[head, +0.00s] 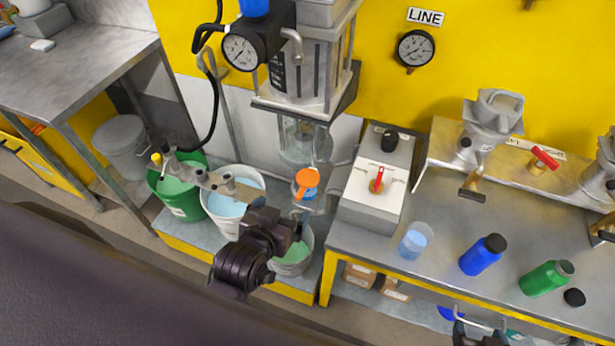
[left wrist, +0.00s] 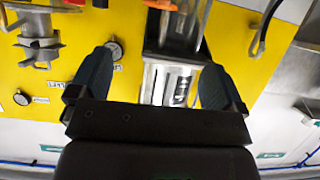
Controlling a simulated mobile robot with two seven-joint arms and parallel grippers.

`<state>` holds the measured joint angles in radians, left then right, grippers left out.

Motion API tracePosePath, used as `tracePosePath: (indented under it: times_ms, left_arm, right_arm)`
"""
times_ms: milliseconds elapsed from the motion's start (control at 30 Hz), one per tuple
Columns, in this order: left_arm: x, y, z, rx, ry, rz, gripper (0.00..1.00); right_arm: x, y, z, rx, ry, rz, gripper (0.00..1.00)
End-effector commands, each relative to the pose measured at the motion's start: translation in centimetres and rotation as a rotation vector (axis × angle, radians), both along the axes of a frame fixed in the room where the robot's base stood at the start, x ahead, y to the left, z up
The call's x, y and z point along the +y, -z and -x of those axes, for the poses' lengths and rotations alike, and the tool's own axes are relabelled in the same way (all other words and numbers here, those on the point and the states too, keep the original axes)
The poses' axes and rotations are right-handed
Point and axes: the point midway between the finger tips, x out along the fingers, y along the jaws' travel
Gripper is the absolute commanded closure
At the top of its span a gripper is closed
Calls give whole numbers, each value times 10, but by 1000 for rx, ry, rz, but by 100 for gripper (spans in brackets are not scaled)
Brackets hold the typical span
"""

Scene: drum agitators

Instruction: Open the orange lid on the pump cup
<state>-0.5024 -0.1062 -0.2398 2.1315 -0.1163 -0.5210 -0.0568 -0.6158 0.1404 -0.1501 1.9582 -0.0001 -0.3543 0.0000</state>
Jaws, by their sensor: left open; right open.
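The orange lid (head: 307,178) sits at the top of the small pump cup (head: 303,192), below the clear cylinder of the wall pump in the head view. It looks tilted, with a round end and a narrow tab. My left gripper (head: 287,230) is below and slightly left of the lid, apart from it, open and empty.
A green bucket (head: 180,198), a white bucket of blue liquid (head: 232,204) and a bucket of green liquid (head: 293,256) stand around the cup. A grey switch box (head: 372,190) is to its right. Bottles and a clear beaker (head: 415,241) stand on the right bench.

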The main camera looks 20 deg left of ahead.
Motion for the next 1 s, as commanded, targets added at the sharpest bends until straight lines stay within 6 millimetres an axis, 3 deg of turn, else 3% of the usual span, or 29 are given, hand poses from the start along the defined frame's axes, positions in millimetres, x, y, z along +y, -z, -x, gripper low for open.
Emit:
tracePosePath:
  times_ms: [533,1000]
  left_arm:
    - [-1,42,-32,1,0,-1,4]
    - [-1,48,-39,1,0,0,4]
  right_arm:
    - [0,19,-1,-6,0,0,27]
    - [0,20,-2,-6,0,0,27]
